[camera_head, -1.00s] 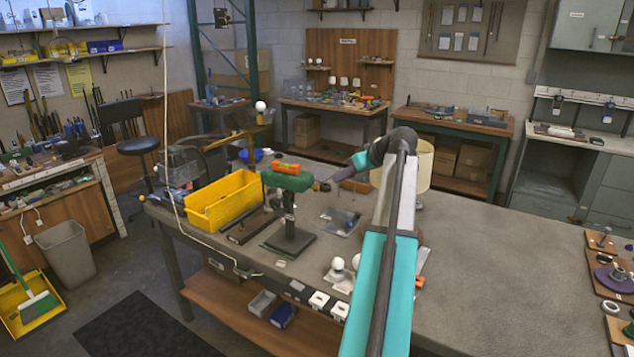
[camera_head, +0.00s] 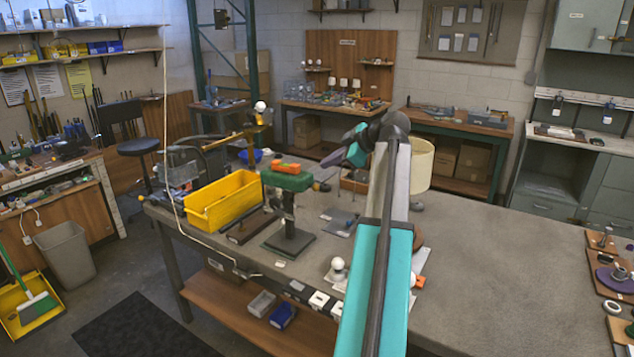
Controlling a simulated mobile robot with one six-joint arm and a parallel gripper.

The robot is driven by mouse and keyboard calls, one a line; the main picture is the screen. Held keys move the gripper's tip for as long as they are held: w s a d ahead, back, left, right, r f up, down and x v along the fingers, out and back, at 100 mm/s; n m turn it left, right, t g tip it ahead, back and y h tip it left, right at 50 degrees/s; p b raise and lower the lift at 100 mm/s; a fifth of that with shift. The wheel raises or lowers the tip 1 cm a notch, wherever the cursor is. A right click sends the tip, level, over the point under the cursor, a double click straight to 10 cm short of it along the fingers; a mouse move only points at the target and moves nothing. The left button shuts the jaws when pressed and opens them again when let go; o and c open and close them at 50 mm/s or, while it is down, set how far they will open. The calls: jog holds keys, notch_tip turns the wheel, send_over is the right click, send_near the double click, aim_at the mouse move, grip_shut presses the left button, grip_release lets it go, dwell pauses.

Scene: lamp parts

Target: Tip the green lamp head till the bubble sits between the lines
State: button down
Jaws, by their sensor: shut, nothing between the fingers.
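The green lamp head (camera_head: 295,183) sits on a dark post above a flat base plate (camera_head: 277,241) on the workbench. An orange level (camera_head: 286,168) lies on top of the head. Its bubble and lines are too small to read. The head looks close to level, though a slight tilt cannot be ruled out. My gripper (camera_head: 326,161) is to the right of the lamp head and higher in the picture, apart from it. It is shut and empty, with the fingers small and partly hidden by the wrist.
A yellow bin (camera_head: 224,203) stands left of the lamp. A cream lampshade (camera_head: 421,163) stands behind my arm to the right. A white bulb (camera_head: 337,264) sits near the front edge.

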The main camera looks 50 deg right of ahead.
jog(key=shift+w, duration=0.1)
jog(key=p, duration=0.4)
send_over(314, 186)
jog(key=a, duration=0.2)
jog(key=f, duration=0.6)
jog(key=shift+s+a, duration=0.15)
jog(key=shift+s, duration=0.05)
jog(key=shift+s+d+f+p, duration=0.3)
jog(key=shift+d+f+p, duration=0.15)
jog(key=shift+f, duration=0.35)
jog(key=shift+s+d+f+p, duration=0.3)
jog(key=shift+d+f+p, duration=0.15)
jog(key=shift+f, duration=0.3)
jog(key=shift+f, duration=0.1)
jog(key=b, duration=0.1)
jog(key=f+b, duration=0.1)
jog(key=b, duration=0.1)
jog(key=shift+s+d+f, duration=0.2)
jog(key=shift+s, duration=0.15)
jog(key=shift+r, duration=0.15)
